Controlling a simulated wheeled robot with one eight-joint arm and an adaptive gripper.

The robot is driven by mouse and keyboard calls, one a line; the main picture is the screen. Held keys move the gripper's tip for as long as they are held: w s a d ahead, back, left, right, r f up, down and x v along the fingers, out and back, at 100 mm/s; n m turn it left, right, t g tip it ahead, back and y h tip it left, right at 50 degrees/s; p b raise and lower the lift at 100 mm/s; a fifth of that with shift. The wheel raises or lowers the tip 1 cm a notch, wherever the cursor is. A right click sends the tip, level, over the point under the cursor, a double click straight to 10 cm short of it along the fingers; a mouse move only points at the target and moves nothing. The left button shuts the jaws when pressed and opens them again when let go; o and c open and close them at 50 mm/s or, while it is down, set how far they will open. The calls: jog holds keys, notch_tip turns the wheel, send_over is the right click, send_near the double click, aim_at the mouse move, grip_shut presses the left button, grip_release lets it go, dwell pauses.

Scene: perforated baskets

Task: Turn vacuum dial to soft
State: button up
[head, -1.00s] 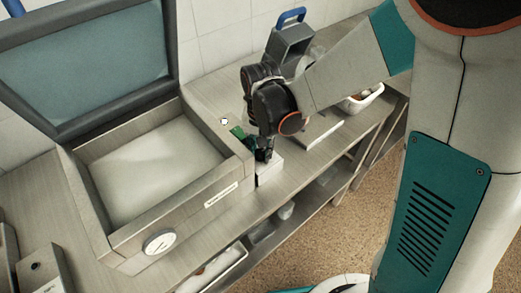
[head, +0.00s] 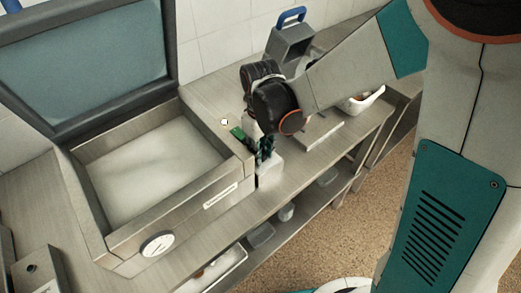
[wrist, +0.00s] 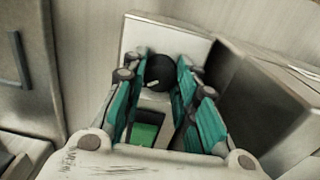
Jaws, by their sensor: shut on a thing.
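The vacuum machine (head: 225,197) stands at the left in the head view with its lid (head: 90,60) raised. A small white box (head: 270,171) stands against its right side; it also shows in the wrist view (wrist: 140,35). A round black dial (wrist: 160,70) with a short white pointer mark is on this box. My gripper (head: 264,152) points down at the box. In the wrist view the teal fingers of my gripper (wrist: 161,84) are on both sides of the dial, shut on it. Any setting lettering around the dial cannot be read.
A round gauge (head: 158,244) is on the machine's front. A grey container with a blue handle (head: 291,15) and a white bowl (head: 362,101) stand farther back on the counter. A green item (head: 238,132) lies behind the gripper. A lower shelf (head: 303,203) runs beneath the counter.

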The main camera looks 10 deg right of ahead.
jog(key=shift+n, duration=1)
jog(key=o, duration=1.1)
